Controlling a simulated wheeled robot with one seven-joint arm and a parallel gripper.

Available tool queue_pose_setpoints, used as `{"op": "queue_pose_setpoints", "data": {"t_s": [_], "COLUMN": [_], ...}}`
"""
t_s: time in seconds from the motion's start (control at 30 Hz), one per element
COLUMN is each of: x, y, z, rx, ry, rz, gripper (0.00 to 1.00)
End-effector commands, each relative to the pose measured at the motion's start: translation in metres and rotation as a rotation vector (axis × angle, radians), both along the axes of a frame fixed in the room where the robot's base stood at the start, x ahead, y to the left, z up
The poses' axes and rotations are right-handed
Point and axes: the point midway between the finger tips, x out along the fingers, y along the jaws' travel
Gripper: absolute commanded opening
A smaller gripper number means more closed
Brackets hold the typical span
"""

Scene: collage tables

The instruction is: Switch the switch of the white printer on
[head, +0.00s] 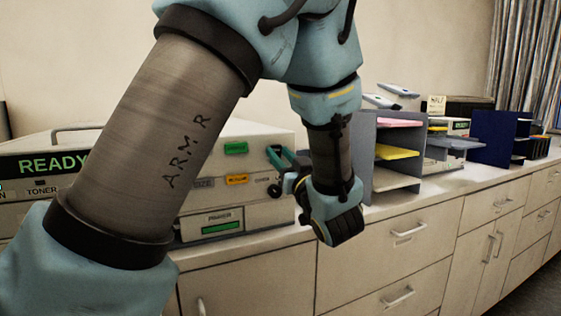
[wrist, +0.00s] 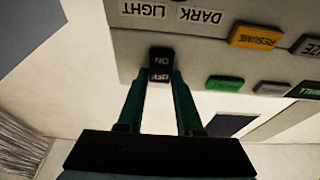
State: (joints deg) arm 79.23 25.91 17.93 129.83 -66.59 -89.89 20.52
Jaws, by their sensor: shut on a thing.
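The white printer (head: 262,140) stands on the counter at the left in the head view, partly hidden by my arm. Its black rocker switch, marked ON and OFF, shows in the wrist view (wrist: 162,63), where the lettering is upside down. I cannot tell which way the rocker is set. My gripper (head: 277,160) is at the right part of the printer's front panel. In the wrist view its two green fingers (wrist: 160,80) are shut on the switch, one at each side. The switch is hidden by my gripper in the head view.
The wrist view shows an orange RESUME button (wrist: 256,36) and a green button (wrist: 225,83) beside the switch. A grey paper sorter (head: 362,160) stands to the printer's right, with a dark blue sorter (head: 490,135) beyond. Drawers and cabinets line the counter front.

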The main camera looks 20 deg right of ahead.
Motion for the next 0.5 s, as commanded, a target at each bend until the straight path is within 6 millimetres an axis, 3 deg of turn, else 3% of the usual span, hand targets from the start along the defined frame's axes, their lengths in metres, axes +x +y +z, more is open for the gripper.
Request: {"op": "queue_pose_setpoints", "data": {"t_s": [0.17,0.2,0.43,0.5], "x": [-0.0002,-0.0002,-0.0001,-0.0002], "y": [-0.0001,-0.0001,-0.0001,0.0000], "z": [0.0004,0.0004,0.0002,0.0002], "rx": [0.000,0.000,0.000,0.000], "ry": [0.000,0.000,0.001,0.001], "rz": [0.000,0.000,0.000,0.000], "gripper": [0.00,0.39,0.65,0.65]}}
